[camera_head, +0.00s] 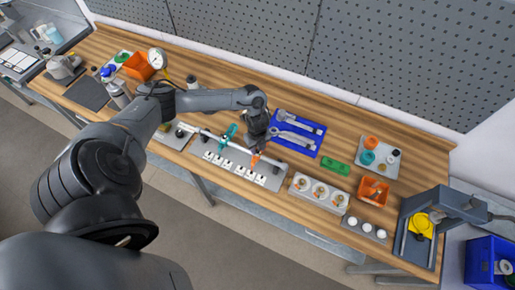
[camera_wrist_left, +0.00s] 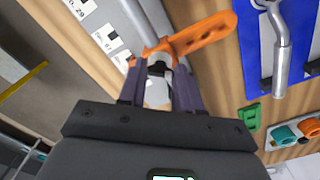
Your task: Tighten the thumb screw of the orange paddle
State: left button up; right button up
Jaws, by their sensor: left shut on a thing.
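The orange paddle (camera_head: 254,160) sits on the metal shaft near its right end, over the grey tray (camera_head: 225,167). In the left wrist view the orange paddle (camera_wrist_left: 205,35) points up and to the right, with its hub around the shaft (camera_wrist_left: 146,22). My left gripper (camera_head: 256,147) reaches down at the paddle. In the left wrist view its two fingers (camera_wrist_left: 158,90) are shut on the pale thumb screw (camera_wrist_left: 157,92) at the paddle's hub. The fingers hide the screw's sides. My right gripper is in neither view.
A teal paddle (camera_head: 229,133) is further left on the shaft. A blue mat (camera_head: 292,150) with wrenches lies just right of my gripper. A green block (camera_head: 335,166), a jar holder (camera_head: 318,194) and an orange bin (camera_head: 374,189) stand further right.

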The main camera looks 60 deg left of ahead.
pick_arm(q)
jog(key=m+b, duration=0.3)
jog(key=m, duration=0.2)
jog(key=shift+f+m, duration=0.1)
jog(key=shift+m, duration=0.2)
jog(key=m+b, duration=0.2)
jog(key=m, duration=0.1)
jog(key=shift+m, duration=0.3)
jog(key=shift+r+m+b, duration=0.2)
jog(key=shift+m+b, duration=0.4)
jog(key=shift+m, duration=0.2)
jog(key=o, duration=1)
jog(key=shift+o, duration=0.2)
